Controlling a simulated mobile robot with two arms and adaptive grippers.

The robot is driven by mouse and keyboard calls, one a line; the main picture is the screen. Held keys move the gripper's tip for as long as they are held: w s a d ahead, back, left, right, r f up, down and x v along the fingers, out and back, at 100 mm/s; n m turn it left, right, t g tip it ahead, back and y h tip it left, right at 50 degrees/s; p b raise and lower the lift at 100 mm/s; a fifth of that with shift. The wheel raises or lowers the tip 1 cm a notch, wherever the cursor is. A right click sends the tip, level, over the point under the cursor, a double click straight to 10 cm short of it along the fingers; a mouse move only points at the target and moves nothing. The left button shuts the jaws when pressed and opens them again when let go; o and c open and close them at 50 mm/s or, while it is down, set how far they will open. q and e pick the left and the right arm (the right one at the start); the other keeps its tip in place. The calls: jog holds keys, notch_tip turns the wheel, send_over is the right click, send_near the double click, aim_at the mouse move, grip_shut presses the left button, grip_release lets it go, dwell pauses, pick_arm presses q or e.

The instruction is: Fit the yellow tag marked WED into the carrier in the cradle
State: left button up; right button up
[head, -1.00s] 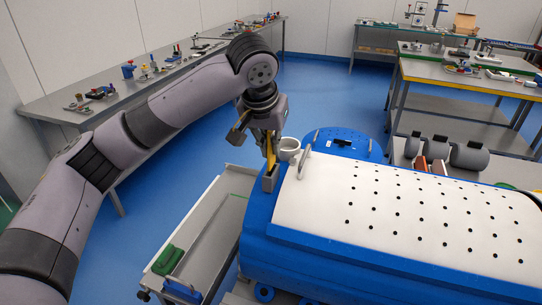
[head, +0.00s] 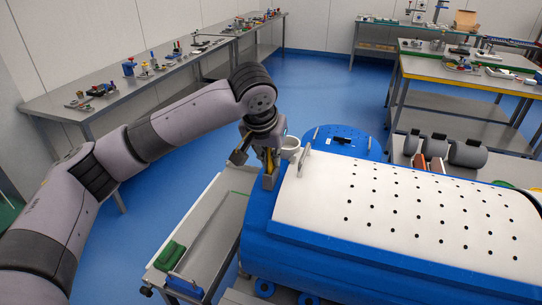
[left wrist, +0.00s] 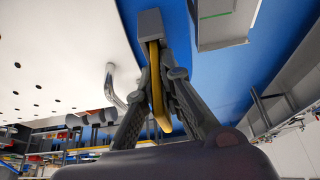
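The yellow tag (head: 269,161) stands upright with its lower end at a small grey block (head: 269,181). Its marking cannot be read. The left wrist view shows the tag (left wrist: 157,85) edge-on, its far end meeting the grey block (left wrist: 150,24); how deep it sits there is hidden. My left gripper (head: 266,158) is over the block, pointing down. In the left wrist view its two fingers (left wrist: 156,72) close in on the tag from both sides and appear shut on it. I cannot tell which part is the carrier and which the cradle. My right gripper is out of view.
Benches (head: 105,100) with small items stand along the walls.

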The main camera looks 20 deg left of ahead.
pick_arm(q)
jog(key=o, duration=0.3)
jog(key=shift+s+d+f, duration=0.15)
jog(key=shift+s+f, duration=0.2)
jog(key=shift+f, duration=0.45)
jog(key=shift+o, duration=0.2)
jog(key=shift+w, duration=0.1)
jog(key=shift+w+a+f, duration=0.15)
jog(key=shift+a, duration=0.15)
jog(key=shift+d+r, duration=0.1)
jog(key=shift+r, duration=0.3)
jog(key=b+v, duration=0.3)
jog(key=v, duration=0.9)
jog(key=shift+w+r, duration=0.25)
jog(key=shift+r, duration=0.25)
